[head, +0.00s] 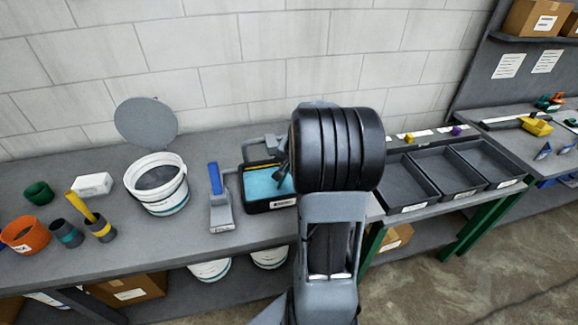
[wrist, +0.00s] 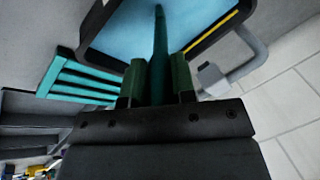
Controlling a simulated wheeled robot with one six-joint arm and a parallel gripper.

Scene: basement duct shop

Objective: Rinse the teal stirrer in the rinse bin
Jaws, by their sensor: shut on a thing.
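The rinse bin is a black tub with blue water; its rim (head: 268,206) shows at the middle of the bench in the head view. It also fills the top of the wrist view (wrist: 110,60). My gripper (wrist: 158,78) is shut on the dark teal shaft of the stirrer (wrist: 159,45). The shaft points away from the jaws and overlaps the blue water in the picture. I cannot tell whether its tip is in the water. In the head view my gripper (head: 282,173) is over the bin, partly hidden by my wrist.
A grey stand with a blue top (head: 221,212) is just left of the bin, and a white bucket (head: 160,195) beyond it. Empty dark trays (head: 408,182) are right. Teal slats (wrist: 78,80) show beside the bin.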

